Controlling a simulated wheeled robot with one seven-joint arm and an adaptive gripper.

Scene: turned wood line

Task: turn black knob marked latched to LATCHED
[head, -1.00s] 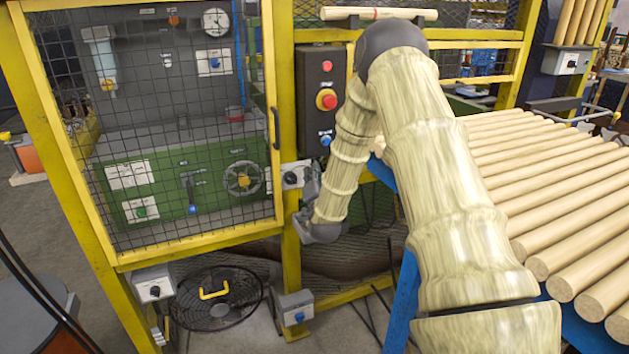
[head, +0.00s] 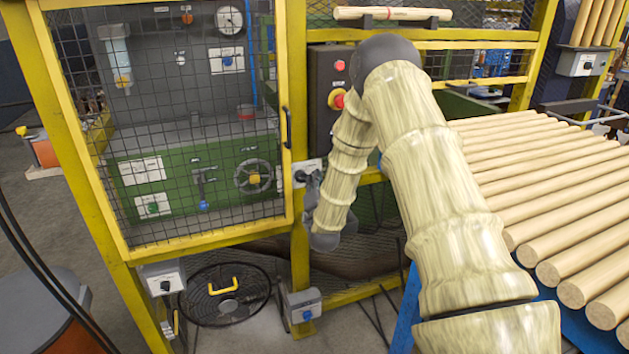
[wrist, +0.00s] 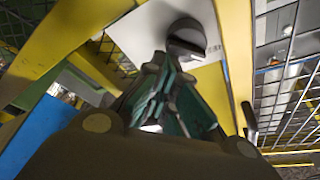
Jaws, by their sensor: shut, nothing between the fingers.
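The black knob (wrist: 187,38) sits on a pale plate (wrist: 205,22) at the top of the wrist view, with small print beside it that I cannot read. In the head view the plate (head: 312,166) is on the yellow post right of the mesh door, and the knob (head: 300,176) shows as a dark spot at my gripper's tip. My gripper (wrist: 163,72) is shut and empty, its fingertips just below the knob in the wrist view. In the head view my gripper (head: 311,182) is beside the plate. I cannot tell whether it touches the knob, or the knob's setting.
The yellow-framed mesh door (head: 205,230) with its dark handle (head: 288,127) stands left. A dark panel with a red button (head: 340,66) is above, partly behind my arm. Wooden rods (head: 540,190) lie at right. Boxes with a black knob (head: 165,286) and a blue knob (head: 307,315) are below.

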